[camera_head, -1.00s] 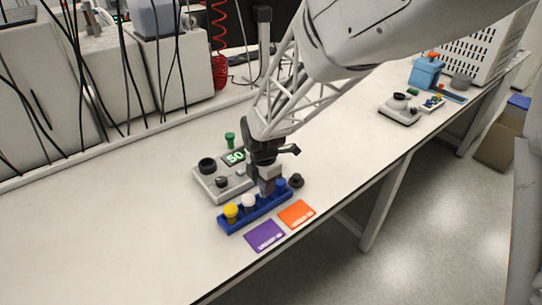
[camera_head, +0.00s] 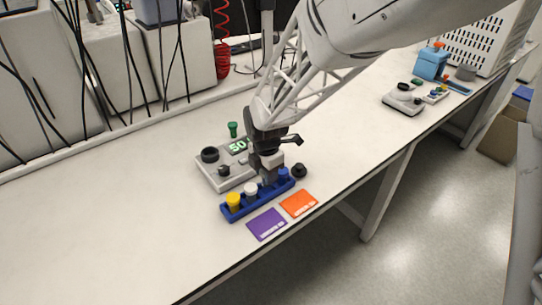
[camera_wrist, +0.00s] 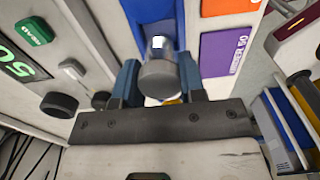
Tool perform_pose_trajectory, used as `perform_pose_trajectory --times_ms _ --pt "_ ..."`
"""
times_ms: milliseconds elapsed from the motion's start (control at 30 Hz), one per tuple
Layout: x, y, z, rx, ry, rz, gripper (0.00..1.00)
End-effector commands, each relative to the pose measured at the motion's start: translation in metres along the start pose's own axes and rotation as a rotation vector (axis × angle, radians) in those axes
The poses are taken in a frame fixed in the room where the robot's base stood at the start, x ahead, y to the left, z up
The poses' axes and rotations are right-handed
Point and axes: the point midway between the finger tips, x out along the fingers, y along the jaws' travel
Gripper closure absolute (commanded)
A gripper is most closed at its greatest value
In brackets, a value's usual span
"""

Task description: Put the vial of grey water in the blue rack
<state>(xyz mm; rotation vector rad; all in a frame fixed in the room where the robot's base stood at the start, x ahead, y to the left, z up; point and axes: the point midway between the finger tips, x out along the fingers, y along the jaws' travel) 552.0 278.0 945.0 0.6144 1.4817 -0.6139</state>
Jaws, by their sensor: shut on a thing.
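The blue rack (camera_head: 247,211) stands on the bench near its front edge. It holds a yellow-capped vial (camera_head: 233,201), a white-capped vial (camera_head: 250,189) and a blue-capped vial (camera_head: 283,174). My gripper (camera_head: 268,179) is over the rack between the white and blue caps, pointing down. In the wrist view my gripper is shut on a grey-capped vial (camera_wrist: 159,78), with a finger on each side. The blue rack (camera_wrist: 141,10) lies right behind it. The vial's lower end and the colour of its water are hidden, so I cannot tell how deep it sits.
A grey device (camera_head: 222,177) with a green "50" display stands just behind the rack. A green-capped item (camera_head: 233,129) is behind it. Purple (camera_head: 267,224) and orange (camera_head: 299,204) cards lie in front. The left bench is clear.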

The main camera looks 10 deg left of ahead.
Motion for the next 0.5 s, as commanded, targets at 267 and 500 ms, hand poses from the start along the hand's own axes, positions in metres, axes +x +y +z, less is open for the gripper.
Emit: perform_pose_trajectory --times_ms 267,500 --pt "0.008 0.000 0.000 0.000 0.000 0.000 0.90" --pt "0.014 0.000 0.000 0.000 0.000 -0.001 0.90"
